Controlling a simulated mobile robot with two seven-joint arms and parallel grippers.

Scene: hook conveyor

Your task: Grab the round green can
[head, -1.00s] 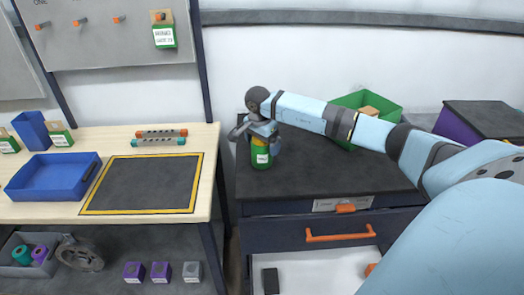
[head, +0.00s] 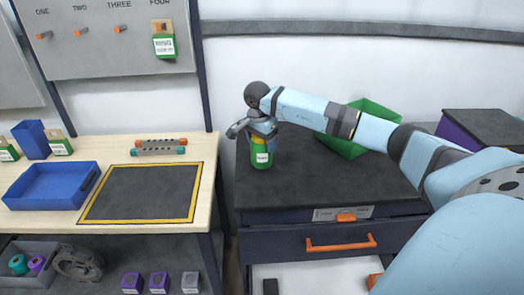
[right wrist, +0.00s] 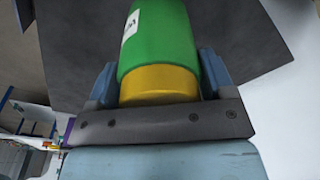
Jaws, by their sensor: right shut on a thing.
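The round green can (head: 261,157) has a yellow top and a white label. It stands upright on, or just above, the dark cabinet top; I cannot tell if it touches. My right gripper (head: 263,133) comes down over it from above and is shut on its upper part. In the right wrist view the can (right wrist: 158,45) lies between the two blue fingers, its yellow end close to the palm of my right gripper (right wrist: 158,80). My left gripper is not in view.
A green bin (head: 345,148) stands behind my right forearm on the cabinet top (head: 330,185). An open drawer with an orange handle (head: 341,244) is below. The wooden table at left holds a blue tray (head: 50,187) and a yellow-edged black mat (head: 140,194).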

